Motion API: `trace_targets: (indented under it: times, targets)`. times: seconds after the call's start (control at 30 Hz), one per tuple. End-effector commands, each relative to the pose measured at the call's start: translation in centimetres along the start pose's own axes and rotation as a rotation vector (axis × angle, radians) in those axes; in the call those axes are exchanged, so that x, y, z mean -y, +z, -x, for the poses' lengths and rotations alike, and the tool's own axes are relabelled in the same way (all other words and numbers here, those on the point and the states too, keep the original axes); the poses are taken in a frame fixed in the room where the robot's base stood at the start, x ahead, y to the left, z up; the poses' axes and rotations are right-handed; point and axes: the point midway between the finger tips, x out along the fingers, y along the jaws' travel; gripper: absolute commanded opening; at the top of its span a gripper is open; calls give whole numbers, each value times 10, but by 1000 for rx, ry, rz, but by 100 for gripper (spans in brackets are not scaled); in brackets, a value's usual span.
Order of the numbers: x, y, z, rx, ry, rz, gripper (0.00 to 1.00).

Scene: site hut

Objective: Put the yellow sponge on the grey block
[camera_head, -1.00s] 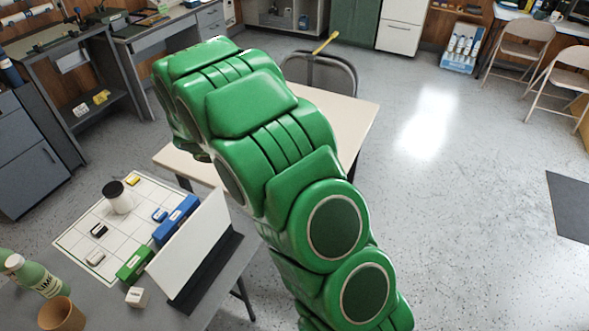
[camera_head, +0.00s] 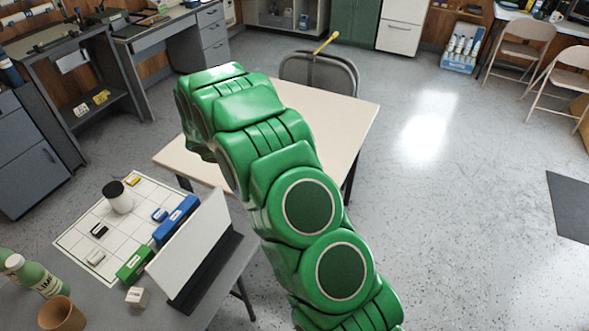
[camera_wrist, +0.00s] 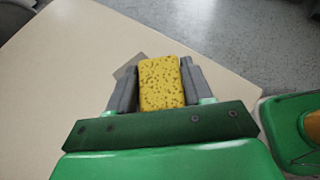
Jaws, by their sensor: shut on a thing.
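The yellow sponge (camera_wrist: 161,84) is between the two grey fingers of my gripper (camera_wrist: 159,76) in the wrist view. The gripper is shut on it. A flat grey shape, which looks like the grey block (camera_wrist: 130,66), shows on the pale tabletop just beyond the sponge, to its upper left. The sponge and left finger hide most of it. I cannot tell how high the sponge is above it. In the head view my green arm hides the gripper, the sponge and the block.
The pale table (camera_head: 335,112) has bare room around the block. A dark chair (camera_head: 320,72) stands at its far side. A grey desk (camera_head: 205,318) at the lower left carries a white grid board (camera_head: 75,238), an upright white panel (camera_head: 190,240), a green bottle (camera_head: 42,280) and a brown cup (camera_head: 62,314).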

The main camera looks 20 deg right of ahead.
Motion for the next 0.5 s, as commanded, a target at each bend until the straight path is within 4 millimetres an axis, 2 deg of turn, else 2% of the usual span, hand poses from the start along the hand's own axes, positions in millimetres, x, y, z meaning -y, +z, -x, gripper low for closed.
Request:
trace_targets:
  times: [0.3, 0.5]
  targets:
    - [-2, -28, -16, 1, -1, 2, 21]
    - [-2, -30, -17, 1, -1, 0, 21]
